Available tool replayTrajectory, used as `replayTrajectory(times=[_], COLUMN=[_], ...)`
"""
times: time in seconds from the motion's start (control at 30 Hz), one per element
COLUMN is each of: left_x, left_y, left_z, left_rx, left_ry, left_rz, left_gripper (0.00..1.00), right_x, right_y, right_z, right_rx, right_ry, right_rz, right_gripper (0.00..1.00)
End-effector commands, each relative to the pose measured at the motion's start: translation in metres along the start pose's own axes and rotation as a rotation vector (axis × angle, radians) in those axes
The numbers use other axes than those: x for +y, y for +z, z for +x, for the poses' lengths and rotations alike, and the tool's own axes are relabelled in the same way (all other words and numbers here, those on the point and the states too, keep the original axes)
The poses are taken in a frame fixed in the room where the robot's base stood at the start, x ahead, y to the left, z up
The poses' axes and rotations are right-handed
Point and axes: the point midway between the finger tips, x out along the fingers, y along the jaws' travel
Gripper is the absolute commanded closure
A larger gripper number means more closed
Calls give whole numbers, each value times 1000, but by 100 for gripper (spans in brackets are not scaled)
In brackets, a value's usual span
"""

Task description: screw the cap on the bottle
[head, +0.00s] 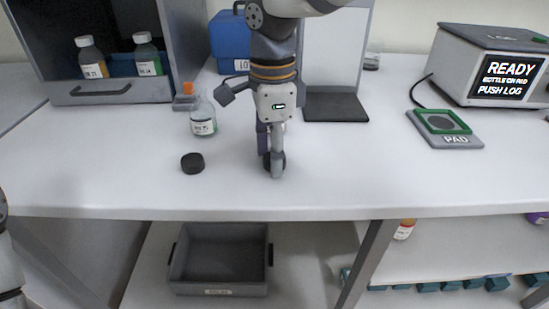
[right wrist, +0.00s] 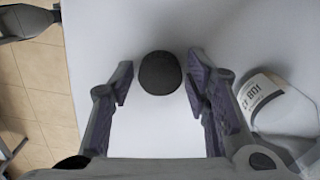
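The bottle (head: 203,119), clear with a white label, stands upright and open-topped on the white table, left of my right gripper. The black cap (head: 192,163) lies on the table in front of it. My right gripper (head: 271,158) points down to the right of both, its fingers spread one behind the other, with nothing visibly held. In the right wrist view the open fingers (right wrist: 158,85) appear on either side of the cap (right wrist: 160,73), but the head view shows the cap apart from them. The bottle (right wrist: 270,102) is at the right there. My left gripper is out of view.
A cabinet (head: 125,92) with two capped bottles stands at the back left. A blue case (head: 231,42) is behind. A test machine (head: 490,70) and its pad (head: 444,128) are at the right. A grey bin (head: 219,286) sits on the lower shelf. The table front is mostly clear.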

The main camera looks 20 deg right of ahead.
Motion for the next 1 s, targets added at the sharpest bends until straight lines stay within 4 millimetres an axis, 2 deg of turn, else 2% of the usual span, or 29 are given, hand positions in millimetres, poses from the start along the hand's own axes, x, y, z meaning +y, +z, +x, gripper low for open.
replayTrajectory(times=[0.03,0.07,0.47,0.57,0.67,0.8,0.9,1.0], left_x=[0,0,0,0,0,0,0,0], left_y=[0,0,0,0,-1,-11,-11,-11], left_z=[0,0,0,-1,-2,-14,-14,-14], left_rx=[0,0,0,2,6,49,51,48], left_ry=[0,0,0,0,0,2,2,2], left_rz=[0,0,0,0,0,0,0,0], left_gripper=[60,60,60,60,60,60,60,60], right_x=[0,0,0,-1,-1,23,45,74], right_y=[0,0,0,0,0,0,0,0], right_z=[0,0,-3,-12,-30,-66,-90,-103], right_rx=[0,0,0,1,0,1,1,3], right_ry=[0,0,-1,-2,-4,-16,-11,-4], right_rz=[0,0,0,0,1,-1,-1,-1], right_gripper=[73,78,78,78,78,78,78,78])
